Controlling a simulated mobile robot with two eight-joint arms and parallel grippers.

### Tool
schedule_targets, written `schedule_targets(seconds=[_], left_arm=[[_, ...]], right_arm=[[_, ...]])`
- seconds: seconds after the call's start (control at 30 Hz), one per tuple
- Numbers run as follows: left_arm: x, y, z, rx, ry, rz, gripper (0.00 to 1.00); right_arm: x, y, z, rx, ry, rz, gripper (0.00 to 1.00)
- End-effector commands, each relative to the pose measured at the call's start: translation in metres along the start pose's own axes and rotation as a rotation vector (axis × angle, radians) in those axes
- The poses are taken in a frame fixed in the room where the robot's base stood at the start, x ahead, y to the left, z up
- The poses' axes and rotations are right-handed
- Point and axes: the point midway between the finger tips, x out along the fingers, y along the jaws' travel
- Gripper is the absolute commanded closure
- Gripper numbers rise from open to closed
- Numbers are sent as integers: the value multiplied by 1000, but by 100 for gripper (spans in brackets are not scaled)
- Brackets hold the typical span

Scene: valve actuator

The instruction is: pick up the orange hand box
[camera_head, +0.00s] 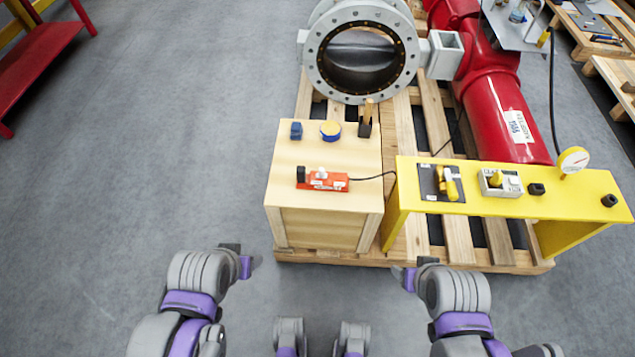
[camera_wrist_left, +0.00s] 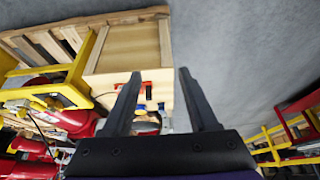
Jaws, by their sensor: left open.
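The orange hand box (camera_head: 322,181) lies on top of the light wooden crate (camera_head: 325,228), with a black cable running from its right end to the yellow bench. In the left wrist view parts of the orange hand box (camera_wrist_left: 148,91) show between and beside the fingers. My left gripper (camera_head: 250,263) is at the lower left of the crate, apart from it and the hand box; its open, empty fingers show in the left wrist view (camera_wrist_left: 160,75). My right gripper (camera_head: 400,274) is in front of the crate's right side, apart from the hand box; its fingers are too small to judge.
A yellow bench (camera_head: 480,207) with devices stands right of the crate. The grey floor (camera_head: 150,150) at the left is clear.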

Motion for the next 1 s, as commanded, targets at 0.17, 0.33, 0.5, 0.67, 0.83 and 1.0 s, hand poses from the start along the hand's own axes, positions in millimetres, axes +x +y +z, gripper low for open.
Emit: schedule_targets(seconds=[0.17, 0.33, 0.5, 0.67, 0.83, 1.0], left_arm=[[-2, 1, -9, 0, -9, 1, 30], [-4, 4, -47, 0, -44, 5, 30], [3, 10, -100, -1, -97, 9, 30], [18, 17, -147, -2, -148, 12, 30], [44, 25, -193, -1, -203, 13, 30], [79, 36, -232, -2, -256, 13, 30]], right_arm=[[0, 0, 0, 0, 0, 0, 35], [0, 0, 0, 0, 0, 0, 35], [0, 0, 0, 0, 0, 0, 35], [0, 0, 0, 0, 0, 0, 35], [0, 0, 0, 0, 0, 0, 35], [0, 0, 0, 0, 0, 0, 35]])
